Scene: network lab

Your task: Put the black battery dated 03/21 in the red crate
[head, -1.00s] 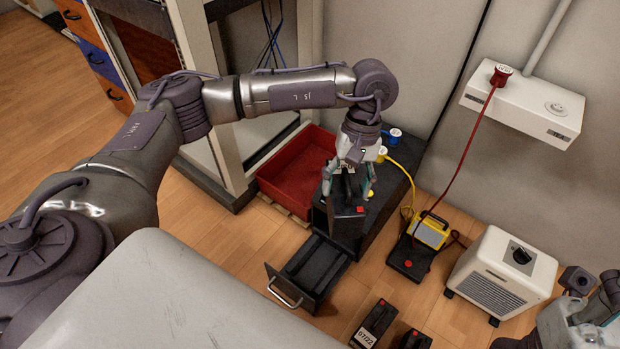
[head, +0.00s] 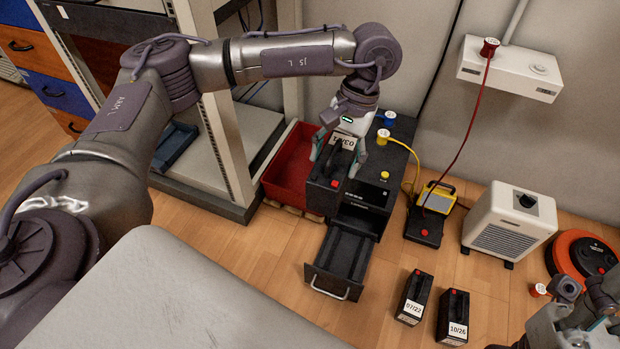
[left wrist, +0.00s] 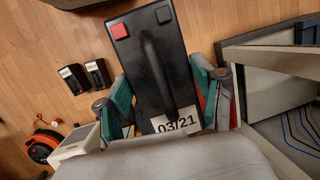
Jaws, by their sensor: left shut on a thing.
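The black battery (head: 323,192) hangs upright in my left gripper (head: 340,150), which is shut on its handle. In the left wrist view the battery (left wrist: 150,65) shows a 03/21 label, with my left gripper (left wrist: 165,100) around it. The red crate (head: 287,178) stands on the floor between the rack and the black cabinet. The battery is in front of the crate's right part in the head view and hides some of it. I cannot tell how high above the rim it is. My right gripper (head: 590,312) is partly in view at the lower right.
The black cabinet (head: 398,158) has its empty drawer (head: 340,255) pulled out. Black batteries marked 07/22 (head: 413,297) and 10/26 (head: 453,316) stand on the floor. A rack post (head: 213,110) rises close left of the crate. A yellow-topped device (head: 436,200) and white heater (head: 508,225) stand right.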

